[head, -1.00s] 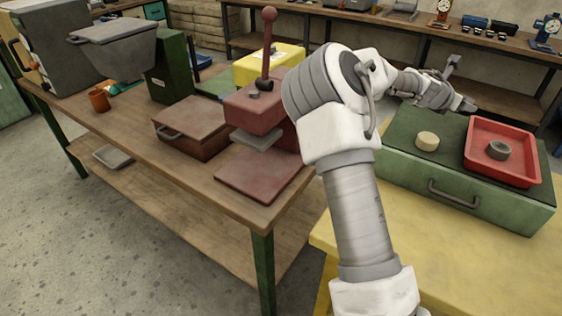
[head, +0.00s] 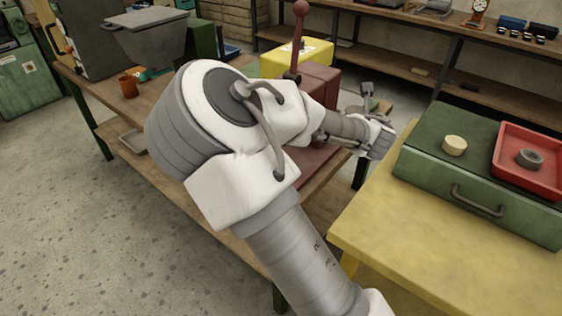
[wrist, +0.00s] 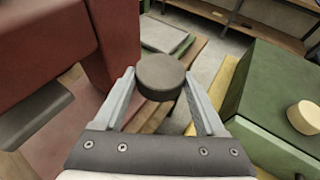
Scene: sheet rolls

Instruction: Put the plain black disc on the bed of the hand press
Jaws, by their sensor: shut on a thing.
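The plain black disc (wrist: 162,77) is held between the tips of my gripper (wrist: 160,84) in the wrist view. In the head view my gripper (head: 374,138) is between the hand press and the green case, and the disc cannot be made out. The red hand press (head: 318,80) is largely hidden behind my arm. In the wrist view its red body (wrist: 45,45) and a dark grey pressing plate (wrist: 32,122) are at the left. The dull red bed (wrist: 55,152) lies below the plate, left of the disc. I see nothing on its visible part.
A green case (head: 480,178) stands on the yellow table (head: 430,262) at the right. A pale disc (head: 454,145) and a red tray (head: 556,184) with a grey ring (head: 529,158) are on it. The press's lever (head: 299,38) stands up. An orange cup (head: 129,87) is far left.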

